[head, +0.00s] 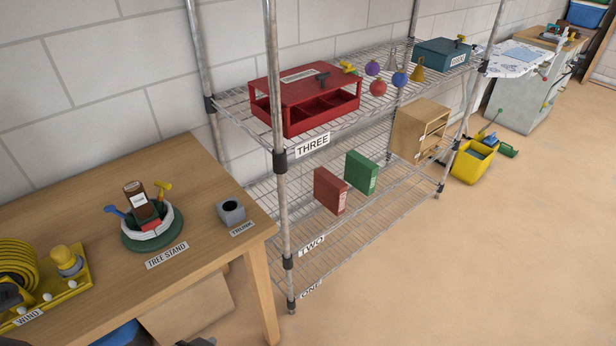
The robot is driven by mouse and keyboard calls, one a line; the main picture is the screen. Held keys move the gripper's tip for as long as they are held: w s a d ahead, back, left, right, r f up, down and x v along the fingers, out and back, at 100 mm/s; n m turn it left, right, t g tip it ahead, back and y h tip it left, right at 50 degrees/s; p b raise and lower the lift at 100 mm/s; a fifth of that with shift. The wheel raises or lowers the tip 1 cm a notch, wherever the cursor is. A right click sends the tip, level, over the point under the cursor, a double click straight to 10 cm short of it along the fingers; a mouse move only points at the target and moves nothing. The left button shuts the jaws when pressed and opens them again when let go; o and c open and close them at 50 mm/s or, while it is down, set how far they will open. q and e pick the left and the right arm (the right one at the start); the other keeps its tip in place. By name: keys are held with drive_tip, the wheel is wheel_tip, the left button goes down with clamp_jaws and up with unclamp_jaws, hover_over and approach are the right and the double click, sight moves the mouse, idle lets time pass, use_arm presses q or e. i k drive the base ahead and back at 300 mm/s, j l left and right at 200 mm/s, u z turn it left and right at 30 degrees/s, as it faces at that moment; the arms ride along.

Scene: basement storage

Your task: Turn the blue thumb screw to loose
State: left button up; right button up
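The green tree stand (151,240) sits on the wooden table behind a label reading TREE STAND. Its blue thumb screw (114,211) sticks out at the left of the pale collar. A yellow thumb screw (163,188) stands at the back right, and a red one (152,225) faces the front. A brown trunk piece (134,195) with a white label stands in the collar. How tight the blue screw is cannot be told. Neither gripper can be made out; a small dark shape at the bottom edge is too cut off to identify.
A grey block with a hole (231,212) stands right of the stand. A yellow board with a coiled yellow cord (18,262) is at the table's left. A wire shelf post (279,150) rises beyond the table's right edge. Table (85,195) behind the stand is clear.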

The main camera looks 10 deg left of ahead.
sight(110, 208)
drive_tip(key=u, duration=1.4)
